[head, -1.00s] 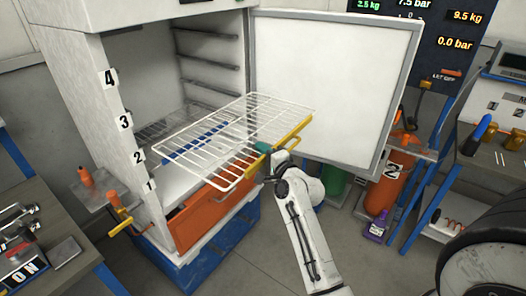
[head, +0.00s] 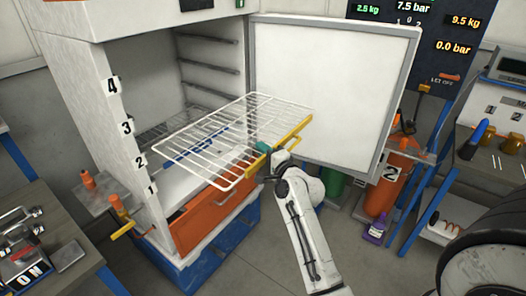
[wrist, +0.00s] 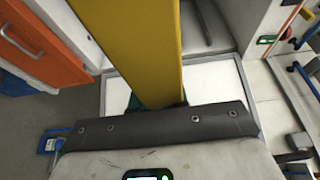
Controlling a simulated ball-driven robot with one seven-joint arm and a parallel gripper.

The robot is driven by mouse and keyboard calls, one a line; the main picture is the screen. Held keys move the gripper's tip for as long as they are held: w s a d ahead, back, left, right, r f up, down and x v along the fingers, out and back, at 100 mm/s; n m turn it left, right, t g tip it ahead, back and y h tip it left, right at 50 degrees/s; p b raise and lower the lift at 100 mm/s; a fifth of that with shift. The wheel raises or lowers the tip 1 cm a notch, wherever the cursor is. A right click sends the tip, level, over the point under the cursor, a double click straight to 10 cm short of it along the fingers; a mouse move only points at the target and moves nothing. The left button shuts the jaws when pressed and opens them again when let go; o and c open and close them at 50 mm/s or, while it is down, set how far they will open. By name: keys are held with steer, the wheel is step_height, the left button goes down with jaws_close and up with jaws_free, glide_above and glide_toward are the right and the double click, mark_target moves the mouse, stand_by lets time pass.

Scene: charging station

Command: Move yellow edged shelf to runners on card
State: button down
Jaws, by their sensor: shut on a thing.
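The yellow edged shelf (head: 284,138) is a white wire rack with a yellow front bar. It is held in the air, roughly level, before the open white cabinet (head: 86,120). My gripper (head: 264,148) is shut on the yellow bar, which also fills the middle of the wrist view (wrist: 150,50). Teal fingertips show on both sides of it there. Dark runners (head: 208,66) line the cabinet's right inner wall. Labels 4, 3, 2 and 1 (head: 151,190) run down its left front edge. I cannot make out a card with a runner number.
Another wire rack (head: 165,130) sits inside the cabinet. Its door (head: 332,85) stands open at the right. An orange drawer front (head: 210,205) is below. A yellow handle (head: 122,231) sticks out at lower left. Orange cylinders (head: 388,180) stand right of the door.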

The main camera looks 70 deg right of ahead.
steer(key=shift+s, duration=0.1)
steer(key=s+a+b, duration=0.2)
steer(key=s, duration=1.1)
steer(key=s+a+b, duration=0.2)
steer(key=s+a, duration=0.1)
steer(key=s, duration=1.1)
steer(key=s+a+b, duration=0.2)
steer(key=s+a, duration=0.1)
steer(key=s, duration=1.1)
steer(key=shift+a, duration=0.2)
stand_by(2.1)
steer(key=shift+w, duration=0.1)
